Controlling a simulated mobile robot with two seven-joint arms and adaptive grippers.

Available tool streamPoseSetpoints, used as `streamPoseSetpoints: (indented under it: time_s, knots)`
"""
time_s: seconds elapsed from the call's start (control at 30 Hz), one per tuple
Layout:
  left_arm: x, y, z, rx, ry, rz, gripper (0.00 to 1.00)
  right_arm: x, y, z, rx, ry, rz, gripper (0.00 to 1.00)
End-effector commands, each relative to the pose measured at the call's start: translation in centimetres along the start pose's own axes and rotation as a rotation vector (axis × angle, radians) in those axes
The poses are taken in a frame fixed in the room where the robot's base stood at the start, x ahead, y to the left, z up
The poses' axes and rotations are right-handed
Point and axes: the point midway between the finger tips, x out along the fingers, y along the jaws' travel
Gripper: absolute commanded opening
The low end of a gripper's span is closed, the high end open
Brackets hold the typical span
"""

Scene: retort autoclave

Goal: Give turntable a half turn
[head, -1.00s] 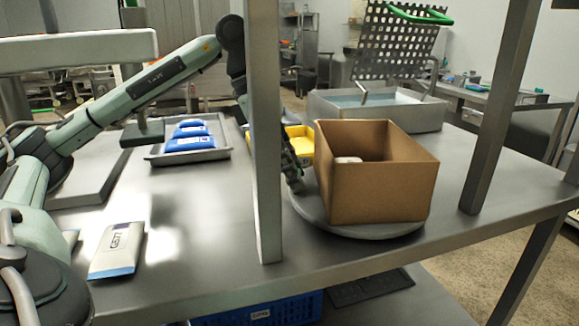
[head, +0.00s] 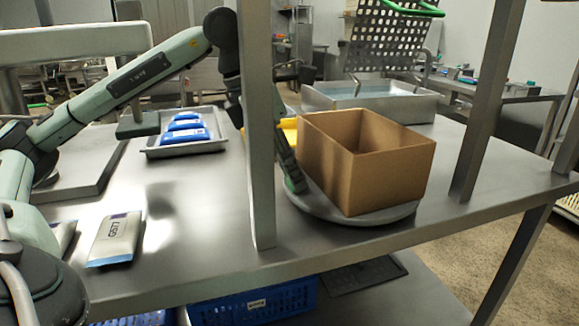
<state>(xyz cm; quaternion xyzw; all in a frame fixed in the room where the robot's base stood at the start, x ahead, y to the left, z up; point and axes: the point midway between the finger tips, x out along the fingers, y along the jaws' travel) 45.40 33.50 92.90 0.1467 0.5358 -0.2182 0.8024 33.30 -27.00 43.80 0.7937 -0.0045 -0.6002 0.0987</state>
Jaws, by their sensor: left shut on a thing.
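The turntable (head: 373,218) is a round grey disc lying on the steel table, near its front edge. An open cardboard box (head: 390,180) stands upright on it, one corner facing me. My left gripper (head: 295,183) is at the left edge of the turntable, beside the box, pointing down. It is shut on the turntable's rim; a post of the frame hides part of the arm, and the fingertips are small and dark. My right gripper is out of view.
A steel post (head: 262,130) stands in front of my left forearm. A yellow container (head: 289,130) is behind the gripper. A tray (head: 215,146) holds blue packs at left. A labelled pouch (head: 116,238) lies front left. A steel basin (head: 375,97) stands behind the box.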

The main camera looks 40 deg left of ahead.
Motion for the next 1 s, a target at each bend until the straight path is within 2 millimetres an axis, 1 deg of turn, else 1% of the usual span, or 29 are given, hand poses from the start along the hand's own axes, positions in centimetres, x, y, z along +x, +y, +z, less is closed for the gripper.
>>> streamPoseSetpoints:
  time_s: [0.2,0.4,0.43,0.57,0.6,0.77,0.87,1.0]
  knots:
    - [0.0,-0.1,0.0,-0.008,-0.001,-0.001,0.00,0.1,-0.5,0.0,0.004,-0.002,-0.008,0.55]
    - [0.0,-0.2,0.0,-0.008,-0.001,-0.003,0.00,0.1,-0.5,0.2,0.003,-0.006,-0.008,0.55]
    - [0.0,-0.2,0.0,-0.008,0.000,-0.003,0.36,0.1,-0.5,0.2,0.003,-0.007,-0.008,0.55]
    - [0.0,-0.2,0.0,-0.006,0.000,-0.003,0.52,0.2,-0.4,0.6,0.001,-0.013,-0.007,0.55]
    - [0.0,-0.1,0.0,-0.006,0.000,-0.002,0.55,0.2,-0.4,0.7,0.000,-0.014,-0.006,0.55]
    - [0.0,-0.1,0.0,-0.006,0.000,-0.002,0.55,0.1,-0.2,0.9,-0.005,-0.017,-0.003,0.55]
    - [0.0,-0.1,0.0,-0.005,0.000,-0.001,0.55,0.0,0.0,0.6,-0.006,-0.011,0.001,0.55]
    - [-1.0,-0.1,0.1,-0.005,-0.003,0.001,0.55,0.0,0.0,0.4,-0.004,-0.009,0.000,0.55]
